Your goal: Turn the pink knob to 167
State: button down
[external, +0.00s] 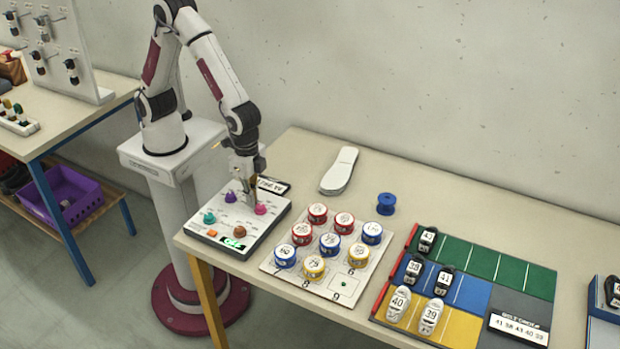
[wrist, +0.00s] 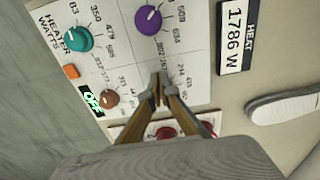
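The pink knob (external: 260,209) sits on the right part of a light control panel (external: 262,228). In the wrist view the knob cannot be made out; my fingers cover that part of the panel. My gripper (external: 251,200) points down at the panel, its tips right beside the pink knob; I cannot tell whether they touch it. In the wrist view the fingertips (wrist: 159,90) come together, with no object visible between them. Printed numbers, with 167 seemingly among them, show just beyond the tips.
The panel also has a teal knob (wrist: 78,38), a purple knob (wrist: 148,20), a brown knob (wrist: 108,98), an orange button (wrist: 71,71) and a green OFF display (wrist: 91,101). A HEAT 1786 W sign (wrist: 236,38) lies behind. A board of round tins (external: 329,243) stands close on the right.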

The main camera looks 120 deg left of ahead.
jog(key=shift+w+d, duration=0.25)
jog(key=shift+d, duration=0.3)
dwell(0.5)
jog(key=shift+s+d, duration=0.15)
jog(key=shift+s, duration=0.3)
dwell(0.3)
jog(key=shift+r, duration=0.1)
notch_tip(320, 180, up, 6)
jog(key=shift+f, duration=0.15)
dwell(0.7)
jog(key=shift+w+a+r, duration=0.1)
jog(key=shift+a+r, duration=0.4)
jog(key=shift+a, duration=0.4)
jog(key=shift+f, duration=0.15)
